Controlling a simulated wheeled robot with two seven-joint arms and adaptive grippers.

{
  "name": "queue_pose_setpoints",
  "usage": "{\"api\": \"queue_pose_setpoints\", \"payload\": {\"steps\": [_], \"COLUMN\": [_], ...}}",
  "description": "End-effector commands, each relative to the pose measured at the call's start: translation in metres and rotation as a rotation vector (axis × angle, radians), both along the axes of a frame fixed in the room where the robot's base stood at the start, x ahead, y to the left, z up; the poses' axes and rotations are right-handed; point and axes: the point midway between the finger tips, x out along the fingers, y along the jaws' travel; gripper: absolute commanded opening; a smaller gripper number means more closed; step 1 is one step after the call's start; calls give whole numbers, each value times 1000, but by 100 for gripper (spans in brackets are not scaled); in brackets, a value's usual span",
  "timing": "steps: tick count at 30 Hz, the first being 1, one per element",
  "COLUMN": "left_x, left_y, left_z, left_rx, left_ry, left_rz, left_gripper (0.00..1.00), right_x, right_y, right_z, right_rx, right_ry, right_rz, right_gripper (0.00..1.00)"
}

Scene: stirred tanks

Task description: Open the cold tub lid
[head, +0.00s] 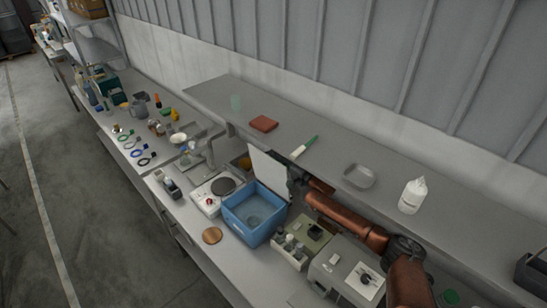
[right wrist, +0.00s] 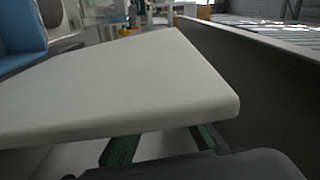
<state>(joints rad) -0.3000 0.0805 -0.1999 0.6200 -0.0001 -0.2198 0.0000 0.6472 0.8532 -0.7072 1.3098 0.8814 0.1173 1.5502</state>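The cold tub (head: 252,218) is a blue square box on the bench in the head view, with a pale round shape inside. Its white lid (head: 267,171) stands raised at the tub's back edge, so the tub's inside shows. My right gripper (head: 294,178) is behind the lid, partly hidden by it. In the right wrist view the lid (right wrist: 130,85) fills the middle, and the blue tub wall (right wrist: 20,38) shows at left. Two green fingers (right wrist: 160,146) stand apart under the lid, their tips hidden by it; I cannot tell if they touch it. My left gripper is not in view.
A white hotplate (head: 212,193) stands left of the tub, and a cork disc (head: 212,236) lies in front. A vial rack (head: 300,245) and a grey instrument (head: 345,272) stand at right. A raised shelf (head: 330,165) runs behind the lid.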

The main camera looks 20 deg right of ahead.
Motion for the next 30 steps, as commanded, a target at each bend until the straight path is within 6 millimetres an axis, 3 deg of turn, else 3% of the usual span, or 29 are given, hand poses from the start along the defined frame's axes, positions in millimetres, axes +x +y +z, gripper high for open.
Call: {"api": "queue_pose_setpoints", "payload": {"steps": [5, 16, 30], "left_x": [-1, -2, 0], "left_y": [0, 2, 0], "left_z": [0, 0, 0], "left_rx": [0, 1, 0], "left_ry": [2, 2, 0], "left_rz": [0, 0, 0], "left_gripper": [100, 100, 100], "right_x": [0, -6, -86], "right_y": [1, -2, -37], "right_z": [1, 0, 0], "right_rx": [1, 3, 0], "right_ry": [-1, -1, 0], "right_rz": [2, 1, 2], "right_gripper": [24, 24, 24]}}
